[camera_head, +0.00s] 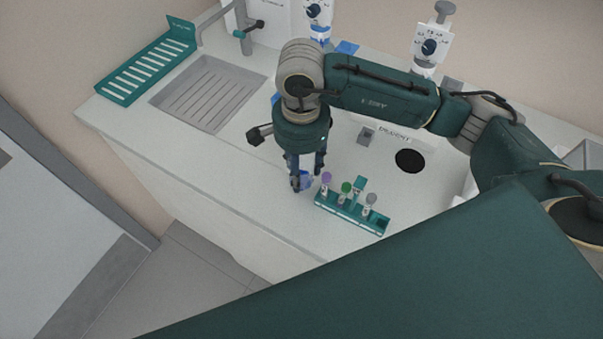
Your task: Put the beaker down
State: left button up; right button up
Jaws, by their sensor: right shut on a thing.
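My right gripper (304,183) points down over the counter, just left of the tube rack. It is shut on the beaker (303,180), which shows only as a small bluish shape between the fingers. Most of the beaker is hidden, and I cannot tell whether its base touches the counter. My left gripper is not in view.
A teal tube rack (374,223) with several capped tubes stands close to the right of the gripper. The white counter (245,215) is free to the left, up to its front edge. A sink (210,92), a teal drying rack (148,74) and a round black opening (410,161) lie farther off.

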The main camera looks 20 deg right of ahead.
aim_at(302, 178)
notch_tip(302, 178, down, 3)
jog(key=shift+f+p, duration=0.2)
jog(key=shift+p, duration=0.15)
jog(key=shift+f+b, duration=0.25)
jog(key=shift+b, duration=0.05)
jog(key=o, duration=1)
jog(key=shift+r, duration=0.1)
jog(key=shift+r, duration=0.1)
